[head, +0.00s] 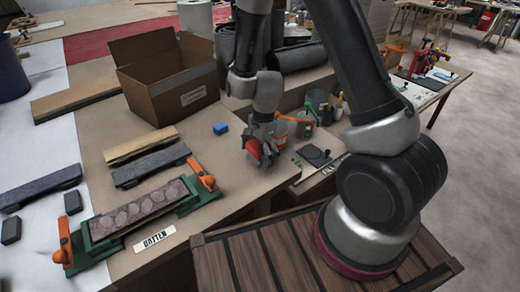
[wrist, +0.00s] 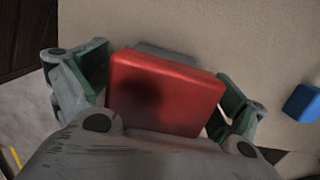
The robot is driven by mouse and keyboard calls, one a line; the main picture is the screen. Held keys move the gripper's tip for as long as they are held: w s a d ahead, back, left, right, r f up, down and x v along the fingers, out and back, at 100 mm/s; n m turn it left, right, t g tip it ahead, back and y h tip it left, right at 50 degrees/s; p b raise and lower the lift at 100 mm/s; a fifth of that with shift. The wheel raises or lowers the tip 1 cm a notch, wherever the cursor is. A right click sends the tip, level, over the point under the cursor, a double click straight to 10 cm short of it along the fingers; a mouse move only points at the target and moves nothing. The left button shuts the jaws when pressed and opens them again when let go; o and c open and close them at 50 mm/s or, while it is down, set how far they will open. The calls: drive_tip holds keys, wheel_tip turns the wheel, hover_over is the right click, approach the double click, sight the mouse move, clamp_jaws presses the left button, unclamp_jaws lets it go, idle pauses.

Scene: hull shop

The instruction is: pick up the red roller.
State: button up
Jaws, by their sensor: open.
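A red piece (head: 255,149), taken as the red roller, shows at my gripper (head: 262,155) over the right part of the brown worktop. In the wrist view the red piece (wrist: 165,92) looks like a block with rounded edges and a dark shadow on its face. My gripper (wrist: 163,88) is open, with one green-padded finger on each side of the red piece. The fingers are close to its sides; I cannot tell whether they touch. Its lower part is hidden behind my gripper's body in the wrist view.
A small blue block (head: 220,128) lies left of my gripper; it also shows in the wrist view (wrist: 302,103). An open cardboard box (head: 180,92) stands behind. Pots with tools (head: 306,122) stand close on the right. A green clamp frame (head: 100,246) with orange handles is at front left.

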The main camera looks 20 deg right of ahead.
drive_tip(key=c, duration=1.5)
drive_tip(key=shift+r, duration=0.1)
drive_tip(key=shift+c, duration=0.2)
